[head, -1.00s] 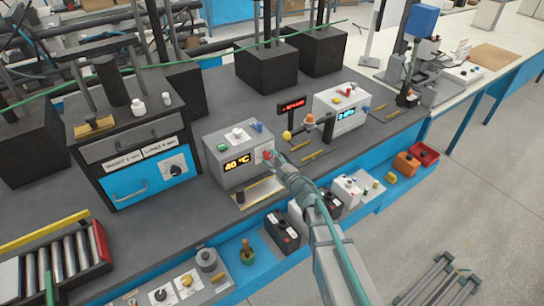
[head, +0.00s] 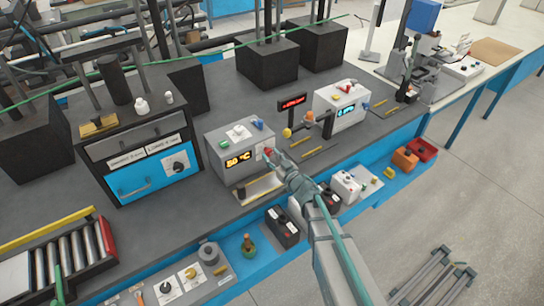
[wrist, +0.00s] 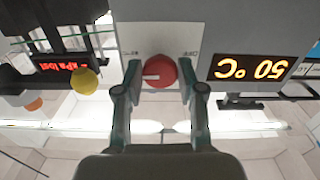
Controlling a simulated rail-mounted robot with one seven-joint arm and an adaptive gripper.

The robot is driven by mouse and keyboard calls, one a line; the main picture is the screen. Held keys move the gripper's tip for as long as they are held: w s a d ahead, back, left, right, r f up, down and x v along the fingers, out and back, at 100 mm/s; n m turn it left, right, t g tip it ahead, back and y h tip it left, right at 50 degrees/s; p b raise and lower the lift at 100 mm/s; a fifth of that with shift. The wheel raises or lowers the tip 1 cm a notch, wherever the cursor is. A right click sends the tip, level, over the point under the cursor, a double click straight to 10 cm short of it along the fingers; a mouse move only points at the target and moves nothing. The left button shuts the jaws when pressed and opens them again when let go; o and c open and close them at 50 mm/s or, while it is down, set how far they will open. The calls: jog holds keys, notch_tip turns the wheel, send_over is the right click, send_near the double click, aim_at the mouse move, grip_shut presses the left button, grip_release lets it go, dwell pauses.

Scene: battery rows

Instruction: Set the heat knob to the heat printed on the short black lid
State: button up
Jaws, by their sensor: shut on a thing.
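The red heat knob (wrist: 163,72) is on the front of a grey box; its white pointer mark points left in the wrist view. In the head view the knob (head: 268,151) shows just beyond my fingertips. My gripper (wrist: 160,82) is shut on the knob, one finger on each side. The display (wrist: 253,68) reads 50 °C, upside down in the wrist view; it also reads 50 °C in the head view (head: 238,159). I cannot tell which is the short black lid, and no printed heat is readable.
A white box with a blue display (head: 342,105) and a small red-text sign (head: 292,103) stand right of the grey box. A dark oven with a blue front (head: 150,178) stands left. A roller tray (head: 70,250) lies front left.

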jog(key=shift+m, duration=0.4)
jog(key=o, duration=1.1)
jog(key=v, duration=1.2)
